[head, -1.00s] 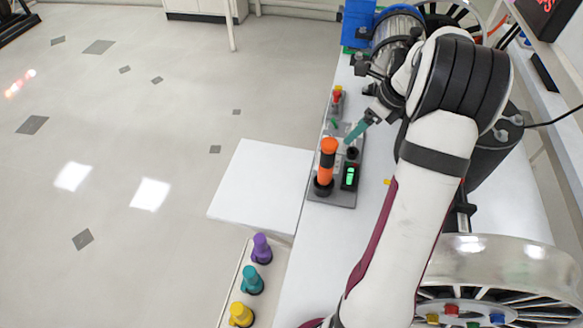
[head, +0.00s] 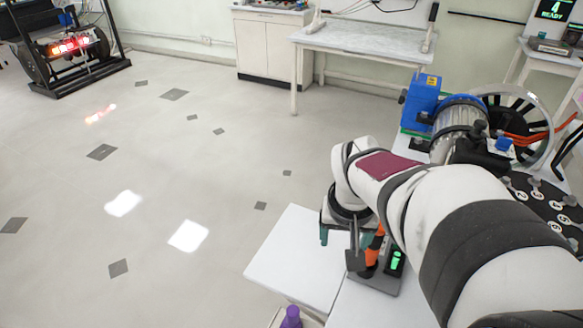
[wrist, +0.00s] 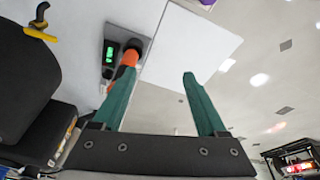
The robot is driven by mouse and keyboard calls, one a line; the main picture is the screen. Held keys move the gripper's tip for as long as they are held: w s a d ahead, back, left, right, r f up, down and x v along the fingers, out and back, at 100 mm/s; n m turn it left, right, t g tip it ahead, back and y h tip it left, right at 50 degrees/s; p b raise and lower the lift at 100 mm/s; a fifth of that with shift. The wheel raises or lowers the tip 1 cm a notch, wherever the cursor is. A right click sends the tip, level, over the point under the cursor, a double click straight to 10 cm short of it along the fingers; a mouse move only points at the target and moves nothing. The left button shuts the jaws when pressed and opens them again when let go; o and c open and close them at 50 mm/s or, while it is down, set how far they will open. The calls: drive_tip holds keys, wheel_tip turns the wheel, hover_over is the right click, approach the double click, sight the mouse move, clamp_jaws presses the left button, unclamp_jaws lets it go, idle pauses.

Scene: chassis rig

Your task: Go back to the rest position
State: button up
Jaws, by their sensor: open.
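My gripper (wrist: 158,74) is open, with its two teal fingers spread wide and nothing between them in the wrist view. In the head view a teal finger (head: 323,237) shows below my wrist, left of an orange cylinder (head: 373,252). My arm hides part of that cylinder. In the wrist view the orange cylinder (wrist: 129,57) appears behind the left finger, which partly covers it. I cannot tell whether they touch. The cylinder is on a grey plate (head: 383,284) beside a small green-lit display (head: 396,261).
A white board (head: 290,268) lies left of the plate. A purple-topped peg (head: 291,317) is at the bottom edge. A blue box (head: 420,100) and a metal cylinder (head: 461,112) stand behind my arm. Open floor (head: 200,160) fills the left.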

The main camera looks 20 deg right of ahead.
drive_tip(key=shift+s+a, duration=0.8)
drive_tip(key=shift+a, duration=0.25)
